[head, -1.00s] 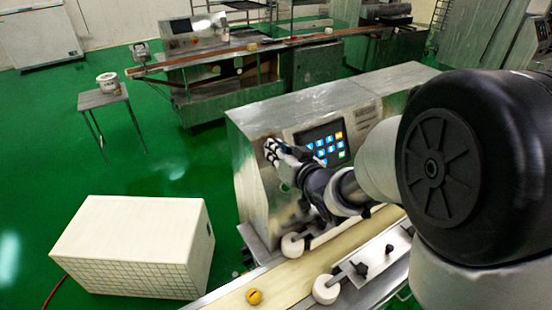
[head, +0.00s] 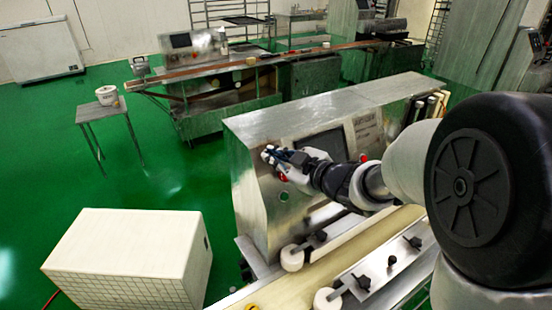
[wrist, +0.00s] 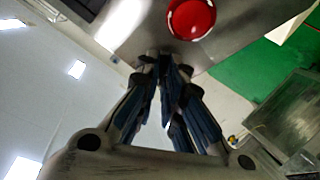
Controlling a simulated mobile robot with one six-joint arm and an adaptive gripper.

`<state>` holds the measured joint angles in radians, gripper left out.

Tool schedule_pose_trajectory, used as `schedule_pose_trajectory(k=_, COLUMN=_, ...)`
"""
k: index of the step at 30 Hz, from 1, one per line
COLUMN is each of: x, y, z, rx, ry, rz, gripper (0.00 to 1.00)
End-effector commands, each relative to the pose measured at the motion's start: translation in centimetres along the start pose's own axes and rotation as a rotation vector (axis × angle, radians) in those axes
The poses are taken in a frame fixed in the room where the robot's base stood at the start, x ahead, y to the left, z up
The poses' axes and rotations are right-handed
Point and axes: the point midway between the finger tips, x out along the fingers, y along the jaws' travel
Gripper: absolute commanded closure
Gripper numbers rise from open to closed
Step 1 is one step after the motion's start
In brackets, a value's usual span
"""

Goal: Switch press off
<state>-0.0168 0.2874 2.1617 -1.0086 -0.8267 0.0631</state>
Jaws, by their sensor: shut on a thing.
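The press (head: 275,125) is a steel machine with a sloped front panel. Its display (head: 328,146) is dark. My gripper (head: 270,155) is at the upper left of this panel, left of the display. In the wrist view my gripper (wrist: 166,60) has its fingertips together against the steel panel, shut on a small switch that the fingers hide. A red button (wrist: 191,18) is just beyond the fingertips. In the head view a red button (head: 282,178) and a green button (head: 283,196) show below my gripper.
Another red knob (head: 364,158) is right of the display. A conveyor belt (head: 330,245) with white rollers runs before the press. A white box (head: 128,255) stands on the floor at left. Green floor is open beyond it, near a small table (head: 98,103).

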Motion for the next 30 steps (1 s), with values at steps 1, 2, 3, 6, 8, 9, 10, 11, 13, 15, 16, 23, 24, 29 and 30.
schedule_pose_trajectory(k=1, x=-0.01, y=0.1, z=-0.03, rx=-0.031, ry=0.0, rz=-0.006, gripper=1.0)
schedule_pose_trajectory(k=2, x=-0.01, y=0.1, z=-0.03, rx=-0.049, ry=0.0, rz=-0.01, gripper=1.0)
schedule_pose_trajectory(k=3, x=-0.01, y=0.1, z=-0.04, rx=-0.074, ry=0.0, rz=-0.016, gripper=1.0)
schedule_pose_trajectory(k=6, x=0.0, y=0.14, z=-0.06, rx=-0.125, ry=0.001, rz=-0.027, gripper=1.0)
schedule_pose_trajectory(k=8, x=0.0, y=0.16, z=-0.07, rx=-0.148, ry=0.001, rz=-0.032, gripper=1.0)
schedule_pose_trajectory(k=9, x=0.0, y=0.17, z=-0.07, rx=-0.163, ry=0.001, rz=-0.035, gripper=1.0)
schedule_pose_trajectory(k=10, x=0.0, y=0.17, z=-0.06, rx=-0.172, ry=0.001, rz=-0.037, gripper=1.0)
schedule_pose_trajectory(k=11, x=-0.01, y=0.16, z=-0.06, rx=-0.181, ry=0.001, rz=-0.04, gripper=1.0)
schedule_pose_trajectory(k=13, x=-0.01, y=0.15, z=-0.05, rx=-0.196, ry=0.0, rz=-0.043, gripper=1.0)
schedule_pose_trajectory(k=15, x=0.0, y=0.16, z=-0.05, rx=-0.206, ry=0.0, rz=-0.046, gripper=1.0)
schedule_pose_trajectory(k=16, x=0.0, y=0.16, z=-0.05, rx=-0.21, ry=0.001, rz=-0.046, gripper=1.0)
schedule_pose_trajectory(k=23, x=0.01, y=0.15, z=-0.05, rx=-0.22, ry=0.001, rz=-0.048, gripper=1.0)
schedule_pose_trajectory(k=24, x=0.01, y=0.15, z=-0.05, rx=-0.22, ry=0.001, rz=-0.048, gripper=1.0)
schedule_pose_trajectory(k=29, x=0.01, y=0.15, z=-0.05, rx=-0.219, ry=0.001, rz=-0.048, gripper=1.0)
schedule_pose_trajectory(k=30, x=0.01, y=0.15, z=-0.06, rx=-0.219, ry=0.001, rz=-0.048, gripper=0.9)
